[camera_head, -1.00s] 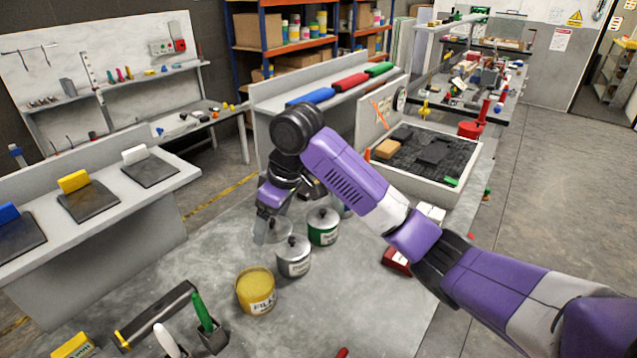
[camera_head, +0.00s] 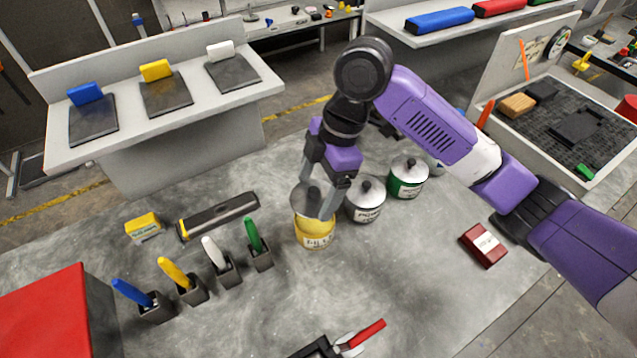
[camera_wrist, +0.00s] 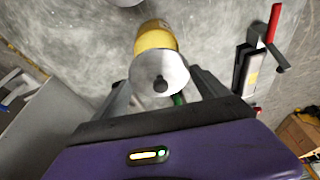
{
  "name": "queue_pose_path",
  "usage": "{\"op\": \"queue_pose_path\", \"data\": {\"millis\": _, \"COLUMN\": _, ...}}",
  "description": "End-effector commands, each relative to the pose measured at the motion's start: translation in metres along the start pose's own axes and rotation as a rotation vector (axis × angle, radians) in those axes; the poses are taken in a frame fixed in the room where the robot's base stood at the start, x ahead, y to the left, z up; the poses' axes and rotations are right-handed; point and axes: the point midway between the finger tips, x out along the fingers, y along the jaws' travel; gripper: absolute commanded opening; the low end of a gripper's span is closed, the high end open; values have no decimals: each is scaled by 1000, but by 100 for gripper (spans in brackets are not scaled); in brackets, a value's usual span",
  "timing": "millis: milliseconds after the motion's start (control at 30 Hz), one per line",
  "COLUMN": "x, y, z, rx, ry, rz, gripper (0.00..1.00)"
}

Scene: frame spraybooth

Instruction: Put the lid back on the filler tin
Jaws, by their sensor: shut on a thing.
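The yellow filler tin (camera_head: 316,238) stands upright on the grey bench, its top mostly hidden by the lid and my gripper. It also shows in the wrist view (camera_wrist: 155,36). The round grey lid (camera_head: 307,196) is held by my gripper (camera_head: 318,197) over the tin; in the wrist view the lid (camera_wrist: 158,68) has a dark knob facing my palm and covers the tin's near end. My fingers stand on either side of the lid. The lid looks tilted in the head view, and I cannot tell whether it touches the tin's rim.
A silver-lidded tin (camera_head: 365,203) stands close right of the filler tin, with a green tin (camera_head: 407,178) beyond. Several holders with coloured-handled tools, one green (camera_head: 254,240), stand to the left. A dark red box (camera_head: 483,246) lies right. The bench in front is mostly clear.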

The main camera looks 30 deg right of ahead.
Motion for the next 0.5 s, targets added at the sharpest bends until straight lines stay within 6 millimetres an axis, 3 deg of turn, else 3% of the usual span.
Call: {"op": "queue_pose_path", "data": {"millis": 500, "x": 42, "y": 0, "z": 14, "rx": 4, "ry": 0, "rz": 1, "gripper": 46}}
